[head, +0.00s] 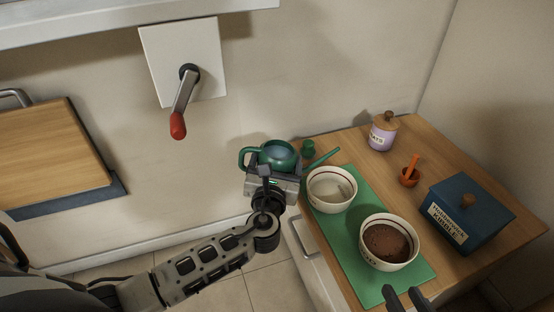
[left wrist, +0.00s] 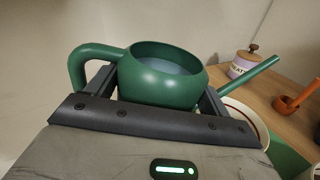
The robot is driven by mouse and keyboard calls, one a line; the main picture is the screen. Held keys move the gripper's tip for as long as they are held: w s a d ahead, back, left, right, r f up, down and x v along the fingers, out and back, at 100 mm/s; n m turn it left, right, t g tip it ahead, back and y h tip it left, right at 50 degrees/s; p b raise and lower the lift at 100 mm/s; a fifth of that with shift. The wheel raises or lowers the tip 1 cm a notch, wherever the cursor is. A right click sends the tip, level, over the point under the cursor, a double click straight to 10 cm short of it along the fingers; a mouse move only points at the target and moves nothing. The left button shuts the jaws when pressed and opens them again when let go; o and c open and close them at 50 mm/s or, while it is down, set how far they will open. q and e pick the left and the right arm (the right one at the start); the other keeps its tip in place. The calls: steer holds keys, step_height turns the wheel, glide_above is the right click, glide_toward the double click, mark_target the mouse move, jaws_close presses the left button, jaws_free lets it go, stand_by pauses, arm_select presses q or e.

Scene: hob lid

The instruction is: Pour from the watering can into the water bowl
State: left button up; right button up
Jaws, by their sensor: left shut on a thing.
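The green watering can (head: 277,155) is held upright in my left gripper (head: 271,175), just left of the counter's edge. In the left wrist view the can (left wrist: 160,78) sits between the two fingers, with liquid showing inside. Its handle points left and its spout (left wrist: 252,82) points right. In the head view the spout tip is above the far rim of the white water bowl (head: 322,203), which stands on a green mat. No stream shows from the spout. My right gripper (head: 405,298) shows only its two fingertips at the bottom edge, apart and empty.
A second white bowl (head: 390,262) with brown food stands nearer on the green mat (head: 349,256).

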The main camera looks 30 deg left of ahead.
arm_select(q)
steer(key=shift+a+f, duration=0.1)
steer(key=shift+f, duration=0.3)
arm_select(e)
steer(key=shift+a+r, duration=0.1)
steer(key=shift+r, duration=0.05)
arm_select(q)
steer(key=shift+r+m, duration=0.1)
steer(key=shift+m, duration=0.3)
steer(key=shift+a+r+m+g+p, duration=0.15)
steer(key=shift+m+g+p, duration=0.15)
steer(key=shift+m+p, duration=0.3)
arm_select(e)
steer(key=shift+d+f, duration=0.2)
steer(key=shift+f, duration=0.25)
arm_select(q)
steer(key=shift+m, duration=0.3)
steer(key=shift+r, duration=0.1)
arm_select(e)
steer(key=shift+g, duration=0.3)
arm_select(q)
steer(key=shift+m+p, duration=0.4)
steer(key=shift+p, duration=0.1)
arm_select(e)
steer(key=shift+s+d+f+h, duration=0.1)
steer(key=shift+d+f+h, duration=0.05)
steer(key=shift+f+h, duration=0.2)
arm_select(q)
steer(key=shift+r+m, duration=0.1)
steer(key=shift+m, duration=0.3)
